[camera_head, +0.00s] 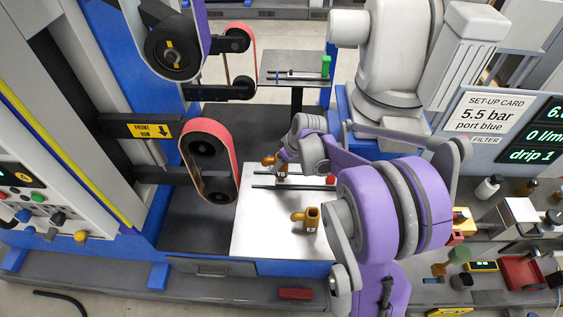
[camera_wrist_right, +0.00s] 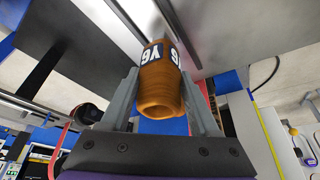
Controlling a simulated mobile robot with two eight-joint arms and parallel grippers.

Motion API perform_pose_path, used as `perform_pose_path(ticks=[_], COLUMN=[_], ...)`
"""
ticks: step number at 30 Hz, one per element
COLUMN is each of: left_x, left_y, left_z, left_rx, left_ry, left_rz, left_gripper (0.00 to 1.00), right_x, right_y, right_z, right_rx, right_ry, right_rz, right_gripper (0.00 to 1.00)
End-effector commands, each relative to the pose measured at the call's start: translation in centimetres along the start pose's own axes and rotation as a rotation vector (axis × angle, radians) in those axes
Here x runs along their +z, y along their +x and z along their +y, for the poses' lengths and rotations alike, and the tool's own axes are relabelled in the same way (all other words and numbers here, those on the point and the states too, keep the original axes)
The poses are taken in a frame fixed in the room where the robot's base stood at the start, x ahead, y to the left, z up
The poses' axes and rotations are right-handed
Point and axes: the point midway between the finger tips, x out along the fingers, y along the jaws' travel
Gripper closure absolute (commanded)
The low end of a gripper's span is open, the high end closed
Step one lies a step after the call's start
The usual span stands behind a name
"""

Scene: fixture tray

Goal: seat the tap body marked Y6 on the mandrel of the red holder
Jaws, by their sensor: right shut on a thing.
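The tap body marked Y6 (camera_head: 281,174) is orange-brown with a dark label. In the right wrist view the Y6 body (camera_wrist_right: 160,90) sits between both fingers, its round open end facing the camera. My right gripper (camera_wrist_right: 161,76) is shut on it; in the head view the gripper (camera_head: 281,163) is over the white table. The red holder (camera_head: 331,180) shows as a small red block right of Y6, partly behind my arm. A thin bar runs left from it toward Y6. I cannot tell whether Y6 touches the mandrel. My left gripper is not in view.
A second tap body (camera_head: 311,219) stands on the white table (camera_head: 265,235) in front. A green holder (camera_head: 326,66) is on a back shelf. A red-edged belt unit (camera_head: 208,160) stands left of the table. A set-up card (camera_head: 490,112) is at right.

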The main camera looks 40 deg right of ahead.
Motion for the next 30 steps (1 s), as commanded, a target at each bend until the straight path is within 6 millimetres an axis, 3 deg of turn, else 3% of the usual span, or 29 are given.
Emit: perform_pose_path(ticks=[30], left_x=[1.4], left_y=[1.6], left_z=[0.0], left_rx=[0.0], left_ry=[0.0], left_rz=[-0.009], left_gripper=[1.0], right_x=[0.9], right_y=[2.2], right_z=[0.0], right_rx=[0.0], right_ry=[0.0], right_rz=[0.001], right_gripper=[1.0])
